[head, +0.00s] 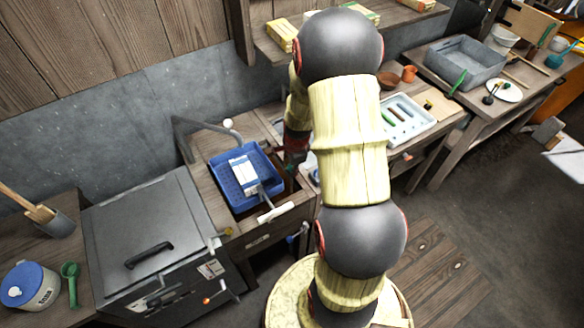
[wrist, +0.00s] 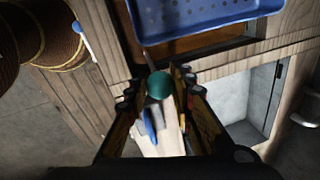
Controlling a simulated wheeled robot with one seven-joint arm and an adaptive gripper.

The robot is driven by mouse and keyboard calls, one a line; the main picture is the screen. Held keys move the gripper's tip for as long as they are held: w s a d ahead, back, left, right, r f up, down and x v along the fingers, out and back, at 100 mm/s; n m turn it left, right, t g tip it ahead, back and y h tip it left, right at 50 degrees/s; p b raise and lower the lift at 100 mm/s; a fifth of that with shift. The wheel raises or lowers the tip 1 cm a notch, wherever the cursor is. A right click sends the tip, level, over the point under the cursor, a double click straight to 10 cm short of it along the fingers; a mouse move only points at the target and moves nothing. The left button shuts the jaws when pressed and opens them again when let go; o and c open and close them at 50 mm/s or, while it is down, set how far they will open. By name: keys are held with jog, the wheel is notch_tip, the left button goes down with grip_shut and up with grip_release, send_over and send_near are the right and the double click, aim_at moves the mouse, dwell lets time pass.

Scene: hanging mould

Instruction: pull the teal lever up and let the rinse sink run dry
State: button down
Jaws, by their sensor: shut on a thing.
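The teal lever's round knob (wrist: 160,87) sits between the two fingers of my gripper (wrist: 158,78) in the wrist view. My gripper is shut on it. A thin stem runs from the knob toward the sink edge. The basket also shows at the top of the wrist view (wrist: 190,18). My arm hides most of my gripper and the knob in the head view. The water level cannot be seen.
A grey tap pipe (head: 190,121) arches behind the sink. A grey lidded cabinet (head: 150,235) stands to the left. A white tray (head: 408,120) and a grey tub (head: 452,62) stand on benches to the right. A white-handled tool (head: 277,212) lies at the sink's front edge.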

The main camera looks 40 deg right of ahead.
notch_tip(320, 180, up, 5)
jog(key=p, duration=0.3)
jog(key=shift+f, duration=0.2)
jog(key=shift+w+d, duration=0.1)
jog(key=shift+w, duration=0.05)
jog(key=c, duration=2)
grip_release()
jog(key=shift+o, duration=1.3)
jog(key=shift+r, duration=0.1)
jog(key=shift+o, duration=1.2)
